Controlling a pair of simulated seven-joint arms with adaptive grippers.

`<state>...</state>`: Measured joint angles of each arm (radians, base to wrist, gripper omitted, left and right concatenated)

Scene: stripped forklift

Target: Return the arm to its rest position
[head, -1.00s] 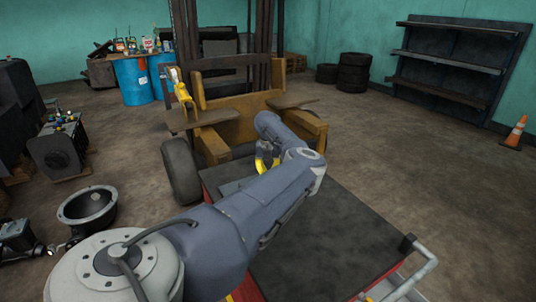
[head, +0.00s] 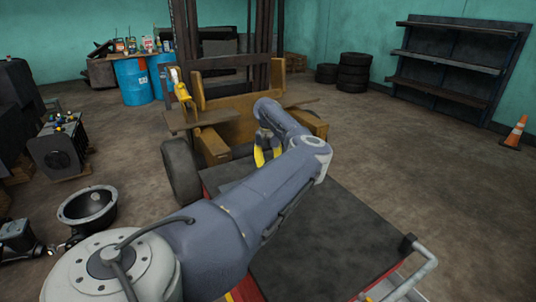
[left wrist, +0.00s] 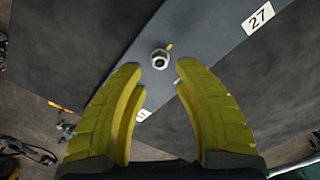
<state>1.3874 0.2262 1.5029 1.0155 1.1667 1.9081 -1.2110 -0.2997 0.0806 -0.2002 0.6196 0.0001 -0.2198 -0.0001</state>
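My left arm reaches in from the left over the cart in the head view. Its gripper (head: 266,157) points down near the far left part of the cart top, partly hidden by my own arm. In the left wrist view the yellow fingers (left wrist: 162,78) are apart with nothing between them. Beyond the fingertips a metal nut (left wrist: 160,58) sits on a grey plate (left wrist: 205,42) with a "27" label. My right gripper is not in view.
The cart's dark top (head: 335,235) is clear on the right. The stripped forklift (head: 235,115) stands behind it. A yellow tool (head: 181,90) stands on the forklift's left side board. Blue barrels (head: 133,82), stacked tires (head: 353,72), a shelf (head: 455,60) and a cone (head: 516,132) are farther off.

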